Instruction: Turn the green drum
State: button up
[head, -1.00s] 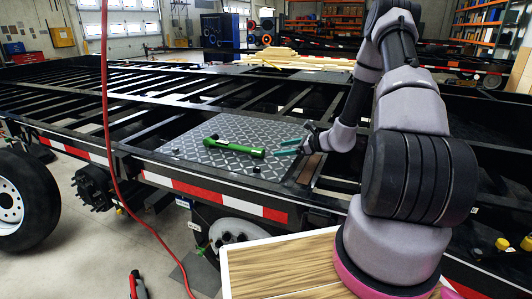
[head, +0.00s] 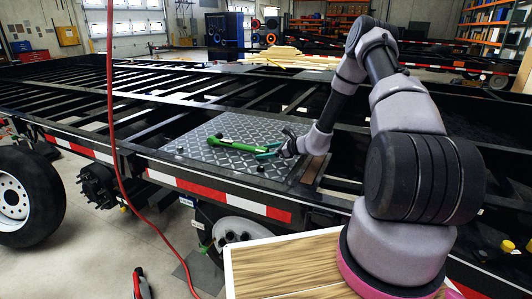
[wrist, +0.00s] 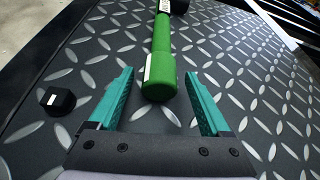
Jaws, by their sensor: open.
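The green drum (head: 238,145) is a slim green cylinder lying on a dark diamond-plate panel (head: 222,170) on the trailer frame. It has a white label and a dark far end. In the wrist view the drum (wrist: 161,65) runs away from me, its rounded near end close to my gripper (wrist: 160,95). My gripper has teal fingers, spread open on either side of that near end, with gaps on both sides. In the head view my gripper (head: 270,151) is at the drum's right end. I cannot tell its exact height above the plate.
A black hex bolt (wrist: 57,101) stands on the plate left of my gripper. More small dark knobs stand on the plate's near side. A red hose (head: 112,120) hangs at the left. Open trailer beams (head: 75,100) lie beyond. A wood-topped surface (head: 285,265) is at the front.

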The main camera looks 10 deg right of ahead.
grip_shut()
jog(key=shift+w+m+g+y, duration=0.1)
jog(key=shift+m+g+y, duration=0.4)
jog(key=shift+m+g, duration=0.3)
grip_release()
jog(key=shift+d, duration=0.1)
jog(key=v, duration=1.1)
